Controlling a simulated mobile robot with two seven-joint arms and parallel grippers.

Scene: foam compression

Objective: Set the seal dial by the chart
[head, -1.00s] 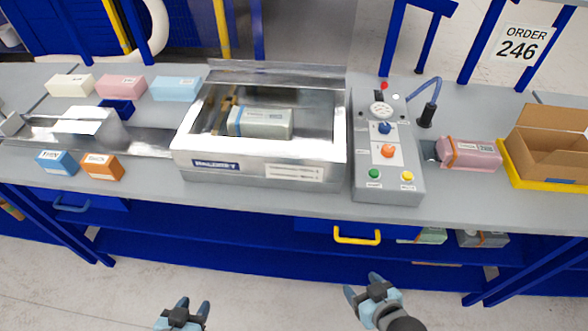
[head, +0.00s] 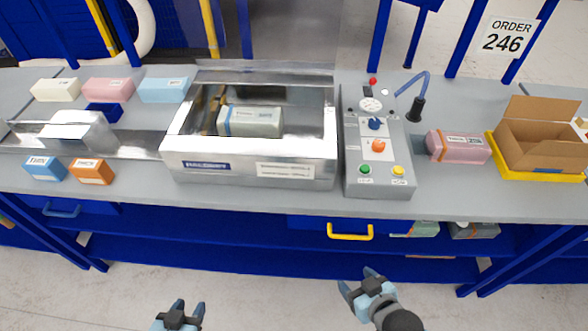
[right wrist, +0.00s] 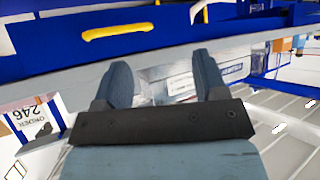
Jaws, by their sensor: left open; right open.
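The grey control box (head: 380,175) stands on the bench right of the chamber machine. It carries a blue dial (head: 375,124) and, below it, an orange dial (head: 379,146). Their labels and settings are too small to read, so I cannot tell which is the seal dial. I cannot make out a chart. My left gripper (head: 181,312) is open and empty at the bottom of the head view. My right gripper (head: 358,282) is open and empty in front of the bench; its fingers also show in the right wrist view (right wrist: 165,80).
The open chamber machine (head: 250,172) holds a grey-green wrapped block (head: 250,122). A pink block (head: 458,147) and a cardboard box (head: 540,140) on a yellow tray lie to the right. A black handle on a blue hose (head: 416,108) stands behind. A yellow drawer handle (head: 350,232) juts out below.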

